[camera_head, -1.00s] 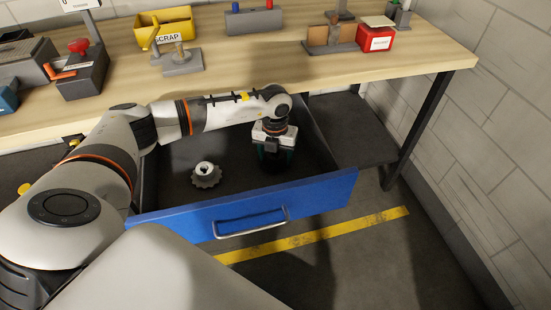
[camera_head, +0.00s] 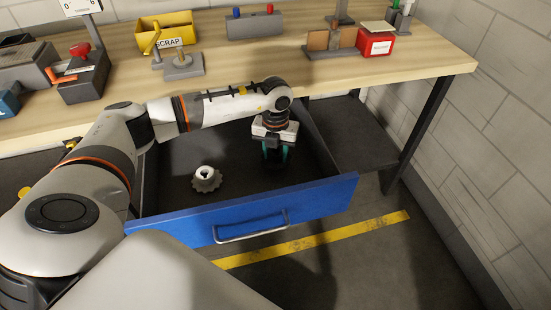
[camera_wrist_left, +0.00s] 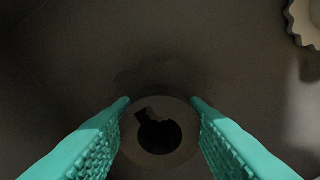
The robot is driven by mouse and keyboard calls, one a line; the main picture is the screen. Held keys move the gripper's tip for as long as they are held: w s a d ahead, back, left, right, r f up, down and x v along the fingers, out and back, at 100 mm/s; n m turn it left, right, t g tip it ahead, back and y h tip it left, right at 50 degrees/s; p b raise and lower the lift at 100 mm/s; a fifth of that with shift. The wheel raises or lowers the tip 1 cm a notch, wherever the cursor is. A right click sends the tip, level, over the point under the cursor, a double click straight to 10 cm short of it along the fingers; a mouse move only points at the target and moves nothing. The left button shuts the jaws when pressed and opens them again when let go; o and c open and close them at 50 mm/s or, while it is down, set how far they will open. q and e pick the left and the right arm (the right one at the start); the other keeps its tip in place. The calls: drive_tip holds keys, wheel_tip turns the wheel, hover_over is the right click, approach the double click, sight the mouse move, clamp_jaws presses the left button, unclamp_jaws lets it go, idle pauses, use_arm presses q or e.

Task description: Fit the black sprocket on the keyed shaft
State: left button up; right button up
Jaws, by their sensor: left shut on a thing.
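My left gripper (camera_head: 277,158) points down inside the open drawer, at its right side. In the left wrist view its teal fingers (camera_wrist_left: 161,102) are shut on the hub of the black sprocket (camera_wrist_left: 128,132), a dark ring with a notched bore. The sprocket's teeth blend into the dark drawer floor, and the gripper mostly hides it in the head view. A grey base with an upright post (camera_head: 181,57), perhaps the keyed shaft, stands on the bench; its key is too small to tell. My right gripper is out of view.
A pale toothed sprocket (camera_head: 206,182) lies left in the blue-fronted drawer (camera_head: 190,228); it also shows in the wrist view (camera_wrist_left: 300,25). The bench (camera_head: 225,85) overhangs behind. A yellow scrap bin (camera_head: 172,25) and red box (camera_head: 376,44) stand on it.

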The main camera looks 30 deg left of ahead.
use_arm(q)
wheel_tip(320, 180, up, 11)
drive_tip(key=p, duration=0.2)
drive_tip(key=shift+p, duration=0.4)
idle(0.4)
